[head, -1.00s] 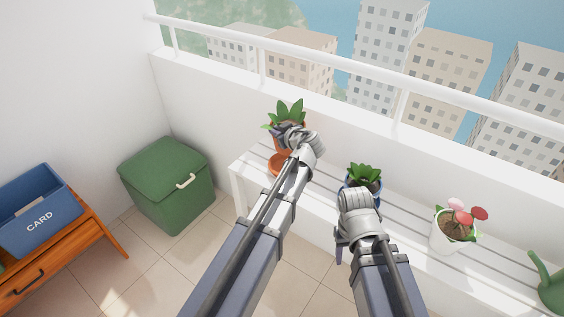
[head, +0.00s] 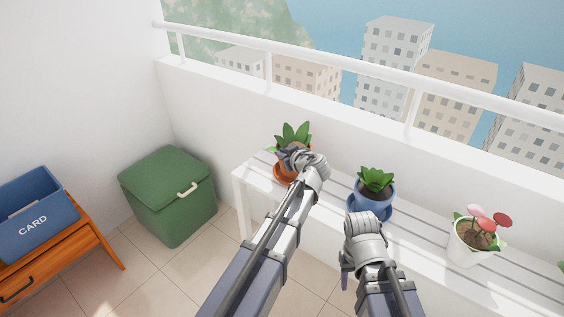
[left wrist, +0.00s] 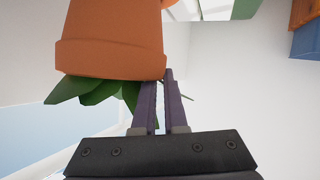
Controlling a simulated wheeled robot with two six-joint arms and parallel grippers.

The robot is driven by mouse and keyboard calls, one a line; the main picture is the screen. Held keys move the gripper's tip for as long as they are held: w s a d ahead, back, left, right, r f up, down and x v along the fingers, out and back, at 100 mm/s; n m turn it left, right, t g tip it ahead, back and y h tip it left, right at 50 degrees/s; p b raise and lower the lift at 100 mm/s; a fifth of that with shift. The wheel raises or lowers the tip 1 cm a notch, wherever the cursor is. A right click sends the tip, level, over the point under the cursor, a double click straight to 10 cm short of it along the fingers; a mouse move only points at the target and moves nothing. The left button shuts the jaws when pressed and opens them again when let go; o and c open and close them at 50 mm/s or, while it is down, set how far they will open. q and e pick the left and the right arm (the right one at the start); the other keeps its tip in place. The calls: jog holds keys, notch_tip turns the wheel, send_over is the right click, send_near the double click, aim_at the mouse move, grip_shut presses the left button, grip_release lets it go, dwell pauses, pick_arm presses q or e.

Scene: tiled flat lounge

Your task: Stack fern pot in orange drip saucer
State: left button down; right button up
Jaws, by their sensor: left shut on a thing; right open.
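The fern pot is a terracotta pot (head: 286,168) with broad pointed green leaves (head: 294,134). It also fills the upper left of the left wrist view (left wrist: 110,45), where its rim lies against the fingers. My left gripper (head: 285,155) is shut on the pot's rim. The orange drip saucer (head: 279,176) shows around the pot's lower end on the white slatted bench. The pot looks upright in or just over the saucer; my gripper and wrist hide part of the contact. My right gripper (head: 347,265) is open and empty in front of the bench.
A blue pot with a green plant (head: 376,188) stands on a blue saucer (head: 379,213) on the bench (head: 335,190). A white pot with pink flowers (head: 470,246) stands further right. A green lidded bin (head: 170,200) and a blue CARD box (head: 35,212) are at left.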

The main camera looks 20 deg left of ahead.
pick_arm(q)
jog(key=shift+f+b, duration=0.35)
jog(key=shift+f, duration=0.5)
pick_arm(e)
jog(key=shift+f, duration=0.8)
pick_arm(q)
jog(key=shift+f+b, duration=0.35)
jog(key=c, duration=1)
grip_release()
jog(key=shift+r, duration=0.1)
jog(key=shift+o, duration=0.2)
pick_arm(e)
jog(key=shift+f, duration=0.3)
pick_arm(q)
jog(key=shift+r+p, duration=0.5)
jog(key=shift+p, duration=0.05)
jog(key=p+v, duration=0.4)
jog(key=v, duration=0.8)
pick_arm(e)
notch_tip(320, 180, up, 5)
jog(key=shift+r, duration=0.2)
